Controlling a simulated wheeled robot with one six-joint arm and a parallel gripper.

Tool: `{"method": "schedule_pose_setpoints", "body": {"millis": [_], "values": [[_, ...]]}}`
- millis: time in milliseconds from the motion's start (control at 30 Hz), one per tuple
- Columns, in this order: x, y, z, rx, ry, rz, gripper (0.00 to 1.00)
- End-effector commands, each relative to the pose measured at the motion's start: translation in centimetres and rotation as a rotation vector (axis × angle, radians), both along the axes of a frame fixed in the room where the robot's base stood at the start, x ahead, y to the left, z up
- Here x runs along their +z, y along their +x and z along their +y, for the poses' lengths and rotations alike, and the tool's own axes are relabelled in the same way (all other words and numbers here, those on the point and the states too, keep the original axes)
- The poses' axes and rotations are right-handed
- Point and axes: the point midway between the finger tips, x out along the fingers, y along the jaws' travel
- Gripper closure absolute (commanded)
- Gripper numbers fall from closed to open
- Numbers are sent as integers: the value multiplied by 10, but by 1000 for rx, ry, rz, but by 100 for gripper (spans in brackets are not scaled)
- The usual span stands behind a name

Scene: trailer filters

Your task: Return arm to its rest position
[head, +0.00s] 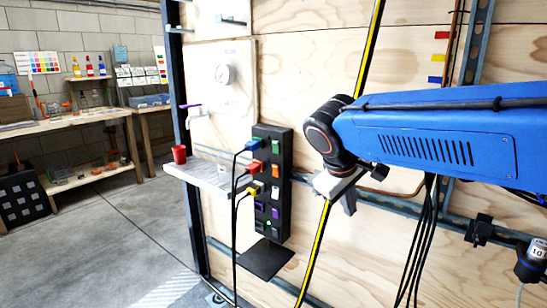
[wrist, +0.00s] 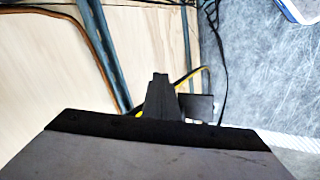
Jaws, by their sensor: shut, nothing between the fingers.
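My blue arm reaches in from the right edge of the head view, in front of the plywood wall. Its black wrist joint bends down to my gripper (head: 349,207), a pale grey block with short dark fingers. My gripper hangs in front of the wall, to the right of the black socket strip (head: 271,185), apart from it. In the wrist view my gripper (wrist: 160,77) shows as a dark narrow pair of fingers close together, shut and empty. The broad grey gripper body fills the bottom of that view.
A white shelf (head: 212,178) with a red cup (head: 179,154) is on the left. A yellow-black strip (head: 318,243) runs down behind my wrist. Black cables hang below my arm.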

Motion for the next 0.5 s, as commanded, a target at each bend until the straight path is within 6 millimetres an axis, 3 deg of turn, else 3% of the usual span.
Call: {"method": "schedule_pose_setpoints", "body": {"millis": [200, 500], "values": [[-26, -48, -46, -101, 119, 6, 100], [-66, -114, -85, -238, 281, -13, 100]]}}
